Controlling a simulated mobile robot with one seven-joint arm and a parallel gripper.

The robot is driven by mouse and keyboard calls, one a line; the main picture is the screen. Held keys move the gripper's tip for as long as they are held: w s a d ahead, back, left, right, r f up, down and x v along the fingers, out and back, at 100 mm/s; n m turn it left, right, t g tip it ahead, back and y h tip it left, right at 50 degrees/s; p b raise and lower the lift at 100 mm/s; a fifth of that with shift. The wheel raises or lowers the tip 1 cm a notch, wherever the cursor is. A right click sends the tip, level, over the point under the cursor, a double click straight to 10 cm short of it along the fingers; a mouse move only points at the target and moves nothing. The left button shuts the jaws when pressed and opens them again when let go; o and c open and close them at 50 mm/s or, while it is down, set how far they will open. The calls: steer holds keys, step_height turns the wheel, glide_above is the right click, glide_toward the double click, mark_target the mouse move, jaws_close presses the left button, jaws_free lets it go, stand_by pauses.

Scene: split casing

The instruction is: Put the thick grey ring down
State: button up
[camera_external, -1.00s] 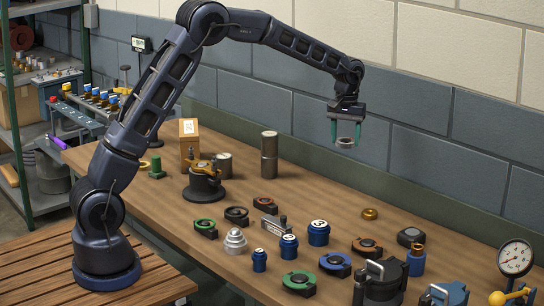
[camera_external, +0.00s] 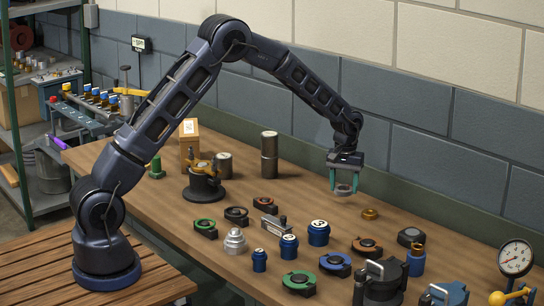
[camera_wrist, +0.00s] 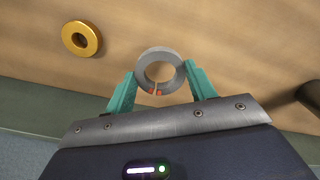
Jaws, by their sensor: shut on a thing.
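The thick grey ring (camera_external: 343,189) is between the two teal fingers of my gripper (camera_external: 345,181), held above the bare wooden tabletop near the back wall. In the wrist view the grey ring (camera_wrist: 141,65) lies flat to the camera, with a slit and two small red marks on the side toward my palm. The fingers of my gripper (camera_wrist: 158,88) press on its left and right sides. The tabletop shows through its hole. The exact height of the ring over the table is hard to tell.
A brass ring (camera_external: 370,214) lies on the table to the right of my gripper; it also shows in the wrist view (camera_wrist: 81,38). Tall grey cylinders (camera_external: 269,155) stand to the left. Several clamps, blue weights (camera_external: 319,233) and parts crowd the front. The table around the held ring is clear.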

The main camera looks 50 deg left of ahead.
mark_target(343, 205)
steer(key=shift+f, duration=2.05)
steer(key=o, duration=1)
steer(key=shift+f, duration=0.1)
step_height(343, 205, up, 12)
steer(key=s+a+r+m+t, duration=0.1)
steer(key=s+a+r, duration=0.2)
steer(key=s+r, duration=0.35)
steer(key=s+a+r, duration=0.3)
steer(key=s+r, duration=0.2)
steer(key=r, duration=0.3)
steer(key=s+a+r+m+t, duration=0.1)
steer(key=s+a+r, duration=0.2)
steer(key=s, duration=0.6)
steer(key=s+a+r+m+t, duration=0.15)
steer(key=s+r, duration=0.25)
steer(key=s, duration=0.5)
steer(key=s+a+r+m, duration=0.1)
steer(key=s+a+r, duration=0.2)
steer(key=s, duration=0.6)
steer(key=shift+m+t, duration=0.55)
steer(key=shift+m, duration=0.1)
steer(key=s+f, duration=0.1)
steer(key=s, duration=0.3)
steer(key=s+a+f, duration=0.1)
steer(key=s, duration=0.4)
steer(key=s+a+f, duration=0.1)
steer(key=s, duration=0.4)
steer(key=shift+s+a+f, duration=0.15)
steer(key=shift+s+f, duration=0.05)
